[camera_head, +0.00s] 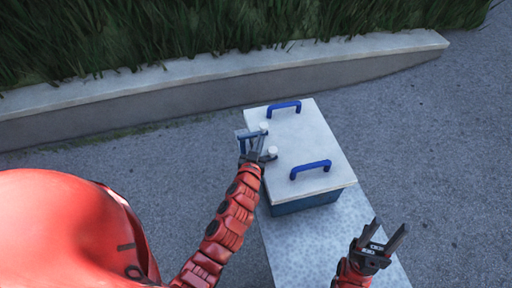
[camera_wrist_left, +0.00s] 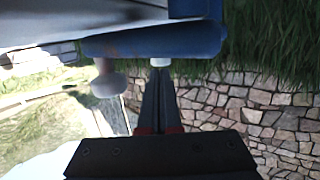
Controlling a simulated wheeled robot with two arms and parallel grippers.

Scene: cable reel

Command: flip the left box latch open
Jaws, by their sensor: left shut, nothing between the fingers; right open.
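A blue box (camera_head: 305,203) with a white lid (camera_head: 312,137) stands on a grey slab. On its left side is a blue latch-like part (camera_head: 243,136) with a pale round knob (camera_head: 264,127); a second pale knob (camera_head: 272,150) is nearer to me. My left gripper (camera_head: 255,152) is at this left side, partly over the latch. In the left wrist view its fingers (camera_wrist_left: 159,95) are shut with nothing between them, their tips just below a blue bar (camera_wrist_left: 150,40) and a white knob (camera_wrist_left: 160,62). Contact cannot be told. My right gripper (camera_head: 384,240) is open and empty, in front of the box.
Two blue handles stand on the lid, one far (camera_head: 284,106) and one near (camera_head: 310,169). The speckled slab (camera_head: 315,245) extends in front of the box. A low curb (camera_head: 210,95) with grass runs behind. The pavement right of the box is clear.

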